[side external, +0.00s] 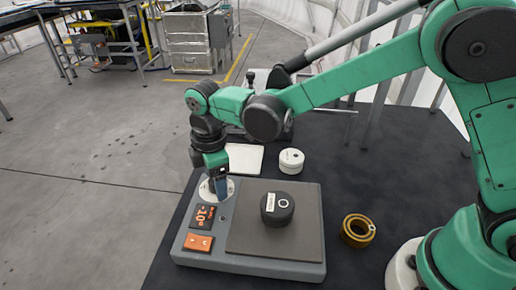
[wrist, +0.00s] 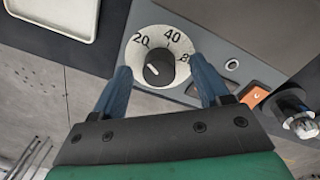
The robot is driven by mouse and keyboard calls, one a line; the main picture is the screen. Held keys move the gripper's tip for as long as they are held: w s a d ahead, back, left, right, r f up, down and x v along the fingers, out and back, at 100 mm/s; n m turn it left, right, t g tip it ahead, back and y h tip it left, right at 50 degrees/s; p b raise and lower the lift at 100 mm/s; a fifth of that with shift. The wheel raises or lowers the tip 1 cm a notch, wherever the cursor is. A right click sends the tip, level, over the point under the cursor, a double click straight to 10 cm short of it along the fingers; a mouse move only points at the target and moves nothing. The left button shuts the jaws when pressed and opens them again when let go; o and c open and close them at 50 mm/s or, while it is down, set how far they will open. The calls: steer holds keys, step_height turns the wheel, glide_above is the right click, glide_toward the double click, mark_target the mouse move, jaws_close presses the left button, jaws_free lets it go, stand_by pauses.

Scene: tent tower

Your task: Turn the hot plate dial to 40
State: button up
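The hot plate (side external: 300,268) is a grey unit with a dark flat top on the black table. Its dial is a black knob (wrist: 159,70) with a white pointer line, on a round white scale (wrist: 158,42) reading 20, 40 and a partly hidden number. The pointer slants up-left, roughly toward the 20 side. My gripper (wrist: 160,65) is open, with one blue finger on each side of the knob; gaps show in the wrist view. In the side view my gripper (side external: 218,185) points down over the dial and mostly hides it. The orange display (side external: 205,214) seems to read -10.
A black cylinder (side external: 277,209) with a white label stands on the plate top. A brass ring (side external: 357,230) lies to the right. A white round piece (side external: 291,161) and a white tray (side external: 244,158) lie behind. An orange button panel (side external: 198,242) is near the dial.

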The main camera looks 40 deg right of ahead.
jaws_close()
steer(key=shift+m, duration=0.4)
steer(key=m, duration=0.4)
steer(key=shift+m, duration=0.4)
steer(key=m, duration=0.6)
steer(key=shift+a, duration=0.1)
steer(key=shift+o, duration=0.3)
jaws_free()
